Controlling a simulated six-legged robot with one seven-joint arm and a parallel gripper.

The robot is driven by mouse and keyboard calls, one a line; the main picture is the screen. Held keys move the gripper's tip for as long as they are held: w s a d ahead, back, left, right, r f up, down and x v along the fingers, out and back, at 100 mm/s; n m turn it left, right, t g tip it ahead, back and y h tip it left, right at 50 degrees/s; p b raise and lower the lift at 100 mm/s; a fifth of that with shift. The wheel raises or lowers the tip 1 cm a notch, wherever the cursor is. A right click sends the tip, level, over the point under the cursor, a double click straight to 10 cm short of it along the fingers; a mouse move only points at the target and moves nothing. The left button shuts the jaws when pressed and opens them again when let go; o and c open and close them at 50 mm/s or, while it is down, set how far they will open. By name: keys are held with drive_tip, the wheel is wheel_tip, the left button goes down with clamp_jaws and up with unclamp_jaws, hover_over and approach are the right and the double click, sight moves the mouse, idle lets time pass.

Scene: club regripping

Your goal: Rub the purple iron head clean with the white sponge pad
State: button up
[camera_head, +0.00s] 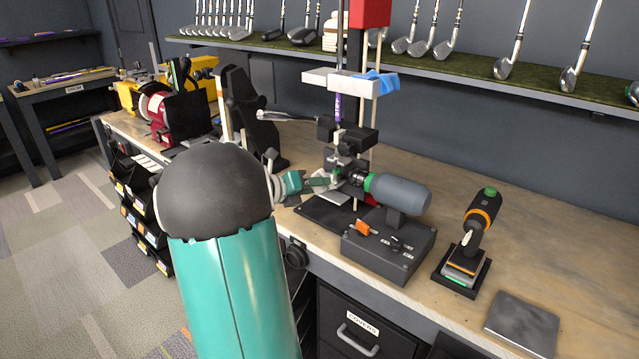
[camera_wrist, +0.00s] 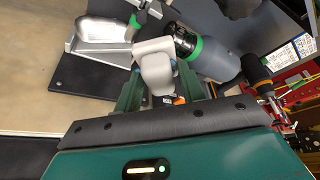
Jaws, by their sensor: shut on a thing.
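My gripper (camera_head: 318,181) reaches in from the left, low over the bench beside the clamp stand. In the wrist view its two green fingers (camera_wrist: 160,88) are shut on a pale white block, which looks like the sponge pad (camera_wrist: 155,64). In the head view the pad is mostly hidden by the fingers. An upright shaft with a purple band (camera_head: 338,108) stands in the black clamp (camera_head: 347,135). I cannot clearly make out a purple iron head. A silver piece (camera_wrist: 105,30) lies beyond the pad in the wrist view; I cannot tell whether the pad touches anything.
A grey motor with a green collar (camera_head: 400,193) sits close right of my gripper, above a dark control box (camera_head: 388,245). A cordless tool (camera_head: 474,235) stands farther right. A white tray with a blue cloth (camera_head: 375,84) is above the clamp. The bench's right back is clear.

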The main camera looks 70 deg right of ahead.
drive_tip(key=shift+w+a, duration=0.1)
drive_tip(key=shift+w+a, duration=0.25)
drive_tip(key=shift+a, duration=0.4)
drive_tip(key=shift+w+a, duration=0.25)
drive_tip(key=shift+a, duration=0.4)
